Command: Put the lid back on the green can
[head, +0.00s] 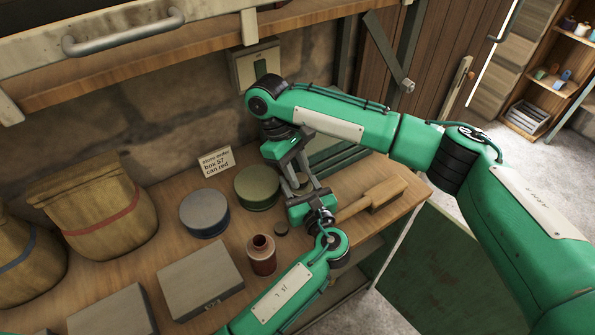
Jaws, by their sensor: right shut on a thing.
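The green can (257,188) stands on the workbench, a low round tin with a flat olive top; I cannot tell whether that top is a lid. My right gripper (300,182) points down just right of the green can. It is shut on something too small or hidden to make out. My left gripper (310,205) comes up from below and meets the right gripper in the picture; its fingers are not clear, so I cannot tell its opening.
A blue-grey tin (205,214) and an open-necked red can (262,255) stand nearby. A card (216,161) stands behind. Grey boxes (200,280) lie in front, sacks (95,205) at left. A wooden brush-like tool (375,197) lies near the bench's right edge.

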